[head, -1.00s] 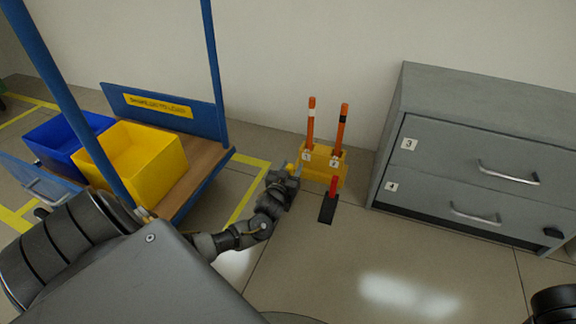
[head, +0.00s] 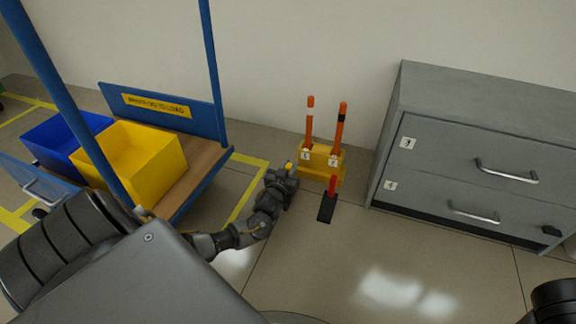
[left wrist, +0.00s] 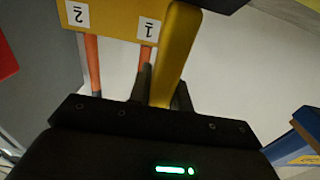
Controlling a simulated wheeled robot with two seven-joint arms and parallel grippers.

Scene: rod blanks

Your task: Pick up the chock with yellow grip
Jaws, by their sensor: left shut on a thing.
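The yellow grip (left wrist: 176,55) of the chock runs between the fingers of my left gripper in the left wrist view. Its dark block (left wrist: 212,3) is partly cut off at the top edge of that view. In the head view only a small yellow tip (head: 289,165) shows above my left gripper (head: 284,174), which hides the rest. My left gripper is shut on the yellow grip, low near the floor. My right gripper is not in view.
A chock with a red grip (head: 333,185) stands just right of my left gripper. Behind is a yellow holder (head: 322,172) with two orange rods, labelled 1 and 2. A grey drawer cabinet (head: 455,150) stands right. A cart with a yellow bin (head: 150,160) and blue bin stands left.

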